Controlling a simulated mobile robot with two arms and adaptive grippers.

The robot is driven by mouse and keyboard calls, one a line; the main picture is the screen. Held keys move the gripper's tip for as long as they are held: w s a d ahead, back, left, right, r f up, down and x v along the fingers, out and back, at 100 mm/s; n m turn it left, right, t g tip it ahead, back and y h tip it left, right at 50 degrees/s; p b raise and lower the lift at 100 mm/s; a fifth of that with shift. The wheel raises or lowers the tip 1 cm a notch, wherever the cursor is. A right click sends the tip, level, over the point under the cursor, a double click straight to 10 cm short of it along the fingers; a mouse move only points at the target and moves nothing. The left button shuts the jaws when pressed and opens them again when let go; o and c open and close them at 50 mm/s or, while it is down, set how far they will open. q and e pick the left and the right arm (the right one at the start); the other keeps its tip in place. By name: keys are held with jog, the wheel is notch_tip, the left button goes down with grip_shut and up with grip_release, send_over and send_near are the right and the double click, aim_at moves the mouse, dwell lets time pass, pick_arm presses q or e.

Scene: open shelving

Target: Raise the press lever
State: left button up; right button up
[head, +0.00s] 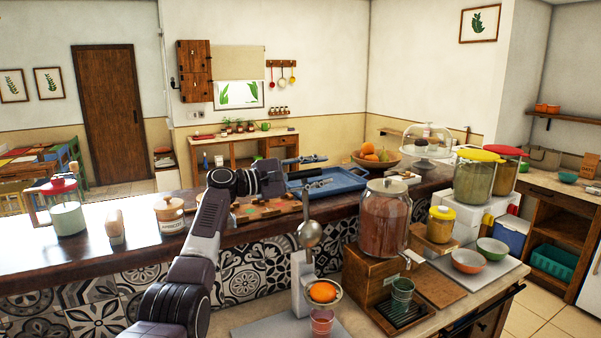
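The citrus press (300,280) stands upright on the near counter, with an orange half (323,291) in its cup and a glass (321,322) below. Its metal lever (306,205) points up above a rounded silver press head (309,234). The head is above the orange and apart from it. My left gripper (314,169) is above the lever's upper end in the picture, pointing right, with its fingers apart and nothing seen between them. Whether it touches the lever cannot be told. My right gripper is not in view.
A big glass dispenser (384,222) on a wooden stand is right of the press. A blue tray (345,181) and a patterned wooden board (262,212) lie on the raised bar behind. Bowls (468,261) and jars stand farther right.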

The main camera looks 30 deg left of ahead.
pick_arm(q)
jog(key=shift+s+a+f, duration=0.25)
jog(key=shift+a+f, duration=0.25)
jog(key=shift+a, duration=0.25)
jog(key=r+v, duration=0.1)
jog(key=v, duration=0.9)
jog(key=shift+s, duration=0.45)
